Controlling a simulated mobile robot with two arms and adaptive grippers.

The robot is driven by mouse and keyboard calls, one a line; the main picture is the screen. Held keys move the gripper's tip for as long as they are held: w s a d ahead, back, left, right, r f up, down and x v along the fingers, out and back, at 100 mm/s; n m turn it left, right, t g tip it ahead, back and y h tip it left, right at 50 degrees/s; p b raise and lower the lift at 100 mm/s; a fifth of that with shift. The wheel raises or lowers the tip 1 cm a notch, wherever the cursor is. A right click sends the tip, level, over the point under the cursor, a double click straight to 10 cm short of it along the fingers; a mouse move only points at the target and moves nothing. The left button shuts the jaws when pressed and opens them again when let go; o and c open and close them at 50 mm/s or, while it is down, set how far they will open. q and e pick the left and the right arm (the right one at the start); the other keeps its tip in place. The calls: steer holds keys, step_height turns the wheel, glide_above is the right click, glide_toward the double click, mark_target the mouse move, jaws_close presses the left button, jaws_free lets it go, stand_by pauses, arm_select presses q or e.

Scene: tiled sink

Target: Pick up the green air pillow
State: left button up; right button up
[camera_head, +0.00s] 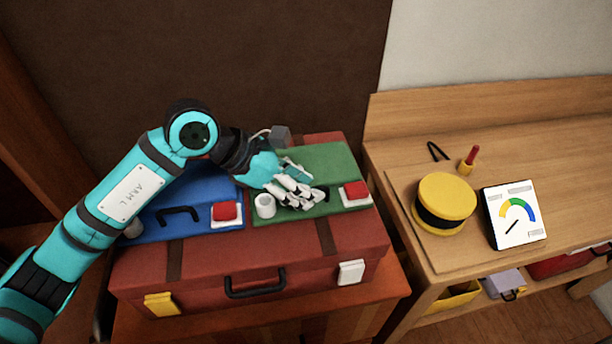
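Whether the fingers touch the pillow or are closed is unclear. My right gripper is not in view.
A blue piece (160,226) with a black handle and red button lies left of the pillow, partly under my arm. A wooden table (545,160) at right holds a yellow-black round object (444,203) and a gauge (514,216). A dark wall stands behind the suitcase.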

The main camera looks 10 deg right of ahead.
arm_select(q)
steer(key=shift+x, duration=1.2)
jaws_close()
steer(key=shift+r, duration=0.1)
